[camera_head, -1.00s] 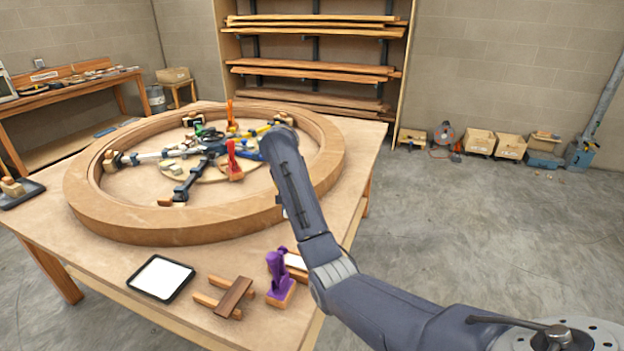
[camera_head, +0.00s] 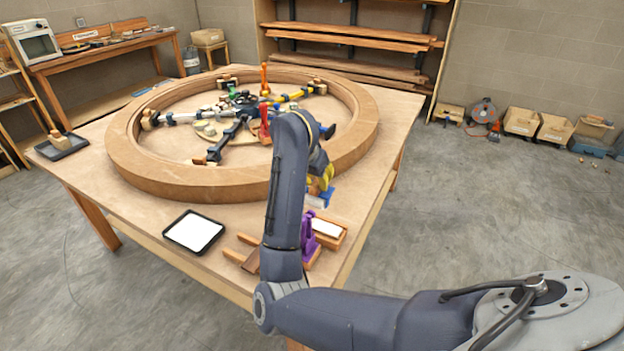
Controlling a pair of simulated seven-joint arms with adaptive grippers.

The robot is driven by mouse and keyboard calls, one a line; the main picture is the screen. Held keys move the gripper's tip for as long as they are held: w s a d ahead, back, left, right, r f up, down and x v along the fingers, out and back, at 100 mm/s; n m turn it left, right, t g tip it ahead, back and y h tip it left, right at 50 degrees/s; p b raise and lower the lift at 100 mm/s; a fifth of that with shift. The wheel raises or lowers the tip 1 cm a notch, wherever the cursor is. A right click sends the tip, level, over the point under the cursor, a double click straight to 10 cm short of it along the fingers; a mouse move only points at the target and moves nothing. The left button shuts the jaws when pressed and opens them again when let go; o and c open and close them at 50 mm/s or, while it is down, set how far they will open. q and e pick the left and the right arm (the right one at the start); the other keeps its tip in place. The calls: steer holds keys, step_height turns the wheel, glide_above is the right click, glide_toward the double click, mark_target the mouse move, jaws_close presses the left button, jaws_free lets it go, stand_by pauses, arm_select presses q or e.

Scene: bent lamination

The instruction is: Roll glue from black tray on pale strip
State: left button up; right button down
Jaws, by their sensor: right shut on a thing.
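A black-rimmed tray (camera_head: 168,231) with a flat white surface lies on the near part of the table. To its right, a pale strip (camera_head: 327,229) lies in a wooden holder (camera_head: 331,241), beside a purple clamp-like piece (camera_head: 308,230). My right gripper (camera_head: 319,172) is over the table near the ring's right front side, partly hidden behind its own arm. It is shut on a small tool with yellow and blue parts (camera_head: 319,195), which I take to be the roller. The tool is above the pale strip in the picture and apart from it. My left gripper is out of view.
A large wooden ring (camera_head: 190,181) with several clamps inside fills most of the table. A wooden frame piece (camera_head: 237,257) lies partly behind my right arm. Another black tray (camera_head: 78,150) with a wooden piece is at the far left corner.

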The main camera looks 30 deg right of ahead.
steer(key=shift+f, duration=2.75)
